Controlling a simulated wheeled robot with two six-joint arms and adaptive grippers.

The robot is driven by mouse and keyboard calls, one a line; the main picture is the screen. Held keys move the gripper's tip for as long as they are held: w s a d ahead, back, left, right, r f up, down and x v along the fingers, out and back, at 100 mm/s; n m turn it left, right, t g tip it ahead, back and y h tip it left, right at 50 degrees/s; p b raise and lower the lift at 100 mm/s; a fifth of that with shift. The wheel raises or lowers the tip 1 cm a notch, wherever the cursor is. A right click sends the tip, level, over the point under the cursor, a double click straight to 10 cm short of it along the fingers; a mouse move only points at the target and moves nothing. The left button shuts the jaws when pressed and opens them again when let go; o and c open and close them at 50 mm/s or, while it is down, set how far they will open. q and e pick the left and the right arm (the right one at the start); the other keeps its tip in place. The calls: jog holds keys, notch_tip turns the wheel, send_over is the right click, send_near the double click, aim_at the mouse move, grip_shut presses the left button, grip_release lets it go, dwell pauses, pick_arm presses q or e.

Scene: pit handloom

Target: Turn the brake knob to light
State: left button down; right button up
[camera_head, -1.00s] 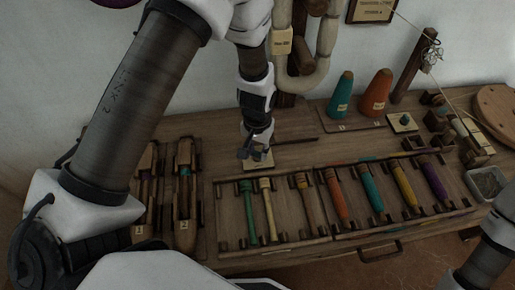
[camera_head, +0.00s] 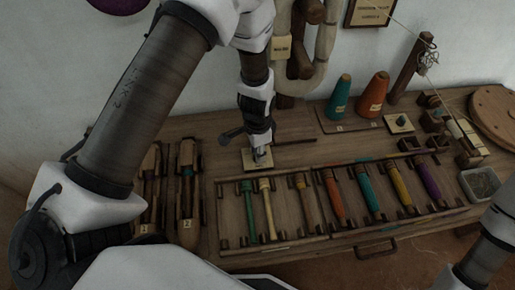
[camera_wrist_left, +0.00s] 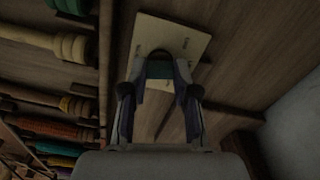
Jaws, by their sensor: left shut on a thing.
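My left gripper (camera_head: 262,154) points down over a small pale square plate (camera_head: 250,163) on the bench. The plate bears small marks around the knob, too small to read. The fingers hide much of the knob, so its pointing direction cannot be told. My right gripper is out of view; only part of my right arm shows at the lower right.
A rack with several coloured bobbins (camera_head: 362,189) lies just in front of the plate. Two shuttles (camera_head: 187,205) lie to the left. Teal (camera_head: 340,97) and orange (camera_head: 373,93) cones stand behind to the right.

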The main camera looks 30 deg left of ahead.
pick_arm(q)
jog(key=shift+m, duration=1.2)
jog(key=c, duration=0.9)
grip_release()
notch_tip(320, 180, up, 12)
jog(key=shift+f, duration=0.1)
